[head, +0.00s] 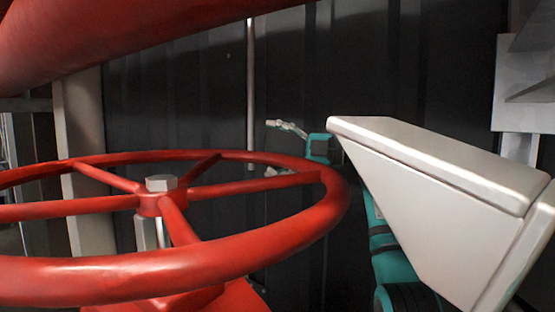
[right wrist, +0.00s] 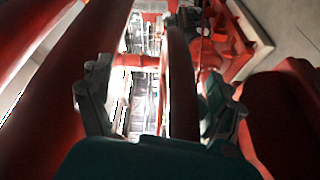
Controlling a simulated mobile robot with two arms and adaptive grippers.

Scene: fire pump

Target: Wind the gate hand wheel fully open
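The red hand wheel (head: 335,205) fills the left half of the head view, lying nearly flat. Its spokes meet at a hub with a pale hex nut (head: 161,183) on a stem. My right gripper (head: 283,150) is at the wheel's far right side, one finger above the rim and one lower, partly hidden behind the wheel. In the right wrist view its fingers (right wrist: 155,100) are spread apart. A narrow red bar, seemingly the rim (right wrist: 181,85), runs between them, nearer the right finger. I cannot tell whether they touch it. My left gripper is not in view.
A thick red pipe (head: 150,35) crosses above the wheel. A pale wedge-shaped housing (head: 430,190) stands at right and hides part of my right arm. A dark ribbed wall (head: 390,70) and a thin vertical rod (head: 250,90) are behind.

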